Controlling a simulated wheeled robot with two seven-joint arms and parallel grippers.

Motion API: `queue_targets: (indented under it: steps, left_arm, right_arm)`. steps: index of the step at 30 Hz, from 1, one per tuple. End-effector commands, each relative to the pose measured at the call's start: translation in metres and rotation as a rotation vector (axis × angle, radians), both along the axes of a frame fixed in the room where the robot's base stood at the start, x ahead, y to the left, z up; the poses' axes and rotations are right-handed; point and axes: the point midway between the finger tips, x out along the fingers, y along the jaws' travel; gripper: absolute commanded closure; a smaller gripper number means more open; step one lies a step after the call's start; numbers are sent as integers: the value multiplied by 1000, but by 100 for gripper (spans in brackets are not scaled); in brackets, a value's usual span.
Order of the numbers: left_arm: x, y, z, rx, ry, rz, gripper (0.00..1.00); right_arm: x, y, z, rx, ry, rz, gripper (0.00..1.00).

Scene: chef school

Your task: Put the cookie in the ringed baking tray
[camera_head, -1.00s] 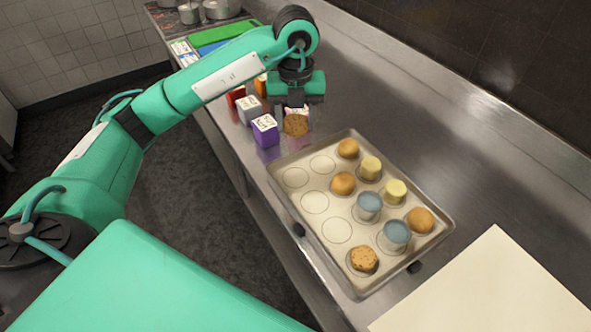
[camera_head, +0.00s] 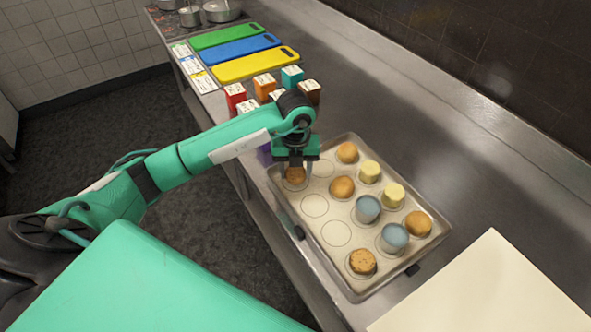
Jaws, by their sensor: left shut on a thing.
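My left gripper (camera_head: 296,172) points down over the far left corner of the baking tray (camera_head: 345,213). It is shut on a brown round cookie (camera_head: 295,176), partly hidden between the fingers. The cookie is at the far left ring; I cannot tell whether it touches the tray. Empty rings show beside it, such as the near left ring (camera_head: 336,233). My right gripper is not in view.
The tray also holds a speckled cookie (camera_head: 362,261), golden buns (camera_head: 342,187), yellow pieces (camera_head: 392,195) and blue cups (camera_head: 394,238). Small labelled boxes (camera_head: 235,96) and cutting boards (camera_head: 256,64) lie behind. A pale board (camera_head: 495,285) is at right.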

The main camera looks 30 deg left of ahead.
Motion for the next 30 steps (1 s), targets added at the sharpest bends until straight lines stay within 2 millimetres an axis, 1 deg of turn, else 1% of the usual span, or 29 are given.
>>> queue_targets:
  steps: [1,3,10,13,14,15,17,26,28,30]
  left_arm:
    - [-1,0,-6,0,2,0,72]
    - [0,0,-11,0,-1,0,72]
    - [0,0,-11,0,-2,-1,72]
    - [0,0,-15,0,-1,-1,72]
    - [0,0,-14,0,-1,0,46]
    - [0,0,-14,0,-1,0,38]
    - [0,0,-14,0,-1,0,28]
    - [0,0,-12,0,-1,0,28]
    - [0,0,-8,0,-1,-1,28]
    - [1,0,-3,-1,-5,-1,28]
  right_arm:
    - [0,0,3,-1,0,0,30]
    - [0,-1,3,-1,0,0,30]
    - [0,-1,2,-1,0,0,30]
    - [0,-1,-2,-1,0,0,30]
    - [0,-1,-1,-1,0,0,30]
    - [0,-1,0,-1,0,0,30]
    - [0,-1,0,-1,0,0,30]
    - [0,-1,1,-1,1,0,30]
    - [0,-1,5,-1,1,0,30]
    - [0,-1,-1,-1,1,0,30]
